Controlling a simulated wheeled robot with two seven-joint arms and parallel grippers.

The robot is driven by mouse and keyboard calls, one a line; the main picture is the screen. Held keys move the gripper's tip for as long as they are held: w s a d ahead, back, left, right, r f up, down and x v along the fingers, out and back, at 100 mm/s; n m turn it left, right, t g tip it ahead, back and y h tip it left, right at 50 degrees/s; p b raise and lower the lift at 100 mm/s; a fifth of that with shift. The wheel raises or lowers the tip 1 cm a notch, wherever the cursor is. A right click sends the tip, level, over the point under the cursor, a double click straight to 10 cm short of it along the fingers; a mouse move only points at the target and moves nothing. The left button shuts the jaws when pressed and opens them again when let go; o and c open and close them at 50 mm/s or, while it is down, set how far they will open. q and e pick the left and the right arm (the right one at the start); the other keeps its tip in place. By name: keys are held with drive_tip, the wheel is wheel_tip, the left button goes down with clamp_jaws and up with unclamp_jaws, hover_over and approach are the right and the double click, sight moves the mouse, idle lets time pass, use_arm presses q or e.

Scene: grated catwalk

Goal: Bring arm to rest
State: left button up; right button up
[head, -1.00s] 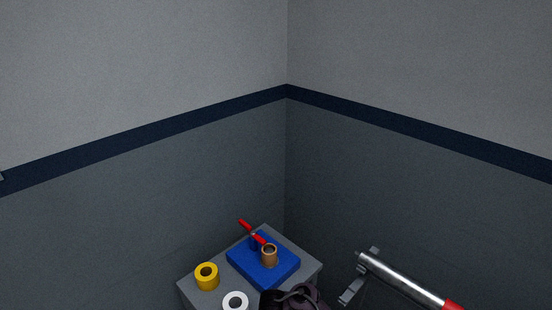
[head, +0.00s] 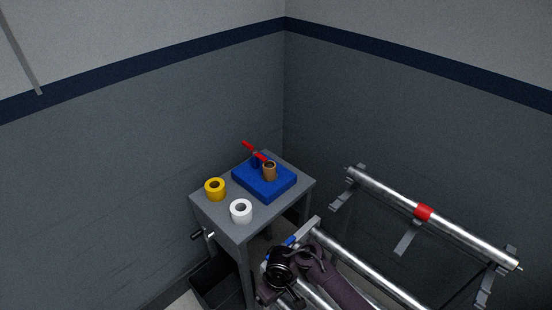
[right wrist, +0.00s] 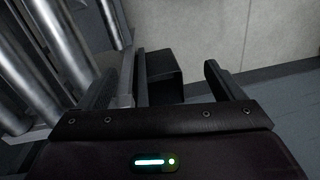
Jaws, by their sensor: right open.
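My right arm (head: 335,285) comes in at the bottom of the head view, dark and bent, beside the pipe rack. In the right wrist view my right gripper (right wrist: 175,62) is open, with its two dark fingers apart and nothing held between them. A black box-like bin (right wrist: 163,72) shows beyond the fingers, with light floor past it. In the head view the fingers are not clearly visible. My left gripper is not in view.
A dark bin (head: 215,287) stands below. Metal pipes (head: 375,188) on racks lie right.

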drive_tip(key=s+d+f+m+y+b, duration=0.15)
drive_tip(key=s+d+f, duration=0.35)
drive_tip(key=s+f, duration=0.5)
drive_tip(key=s+d+f+m+b, duration=0.2)
drive_tip(key=s+d+f+m, duration=0.15)
drive_tip(key=s+f, duration=0.6)
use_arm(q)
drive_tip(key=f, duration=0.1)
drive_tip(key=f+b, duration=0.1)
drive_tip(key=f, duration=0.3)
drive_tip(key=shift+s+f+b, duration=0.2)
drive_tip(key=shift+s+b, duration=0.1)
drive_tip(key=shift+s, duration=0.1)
use_arm(e)
drive_tip(key=s+d+f+t+h, duration=0.1)
drive_tip(key=s+d+f, duration=0.4)
drive_tip(key=s+d, duration=0.2)
drive_tip(key=s+d+f+h, duration=0.1)
drive_tip(key=s+d+f, duration=0.4)
drive_tip(key=s+d, duration=0.2)
drive_tip(key=shift+s+d+f+m+t+h, duration=0.3)
drive_tip(key=shift+d+f+t+h, duration=0.1)
drive_tip(key=shift+d, duration=0.1)
